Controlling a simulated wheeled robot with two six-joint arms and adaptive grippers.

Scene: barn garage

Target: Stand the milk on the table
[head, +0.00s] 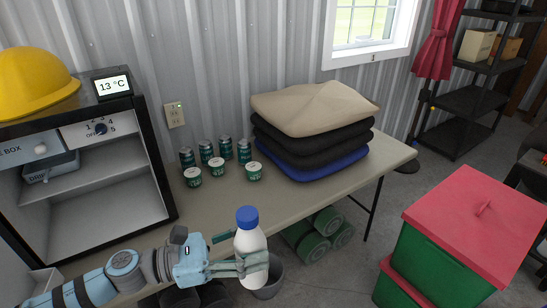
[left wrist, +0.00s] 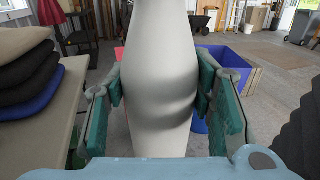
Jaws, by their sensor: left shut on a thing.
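The milk (head: 251,243) is a white bottle with a blue cap, upright in the head view at the table's front edge. My left gripper (head: 240,266) is shut on its lower body. In the left wrist view the milk (left wrist: 160,85) stands between the two green finger pads of my left gripper (left wrist: 160,92), its top cut off. The table (head: 310,195) is a long beige top behind the bottle; whether the bottle's base touches anything cannot be told. My right gripper is not in view.
Several cans (head: 225,148) and small tubs (head: 217,167) stand near the wall. Folded cushions (head: 315,108) are stacked at the table's right. An open fridge box (head: 90,180) stands at left. The table's middle front is clear. A grey bucket (head: 268,282) is below the edge.

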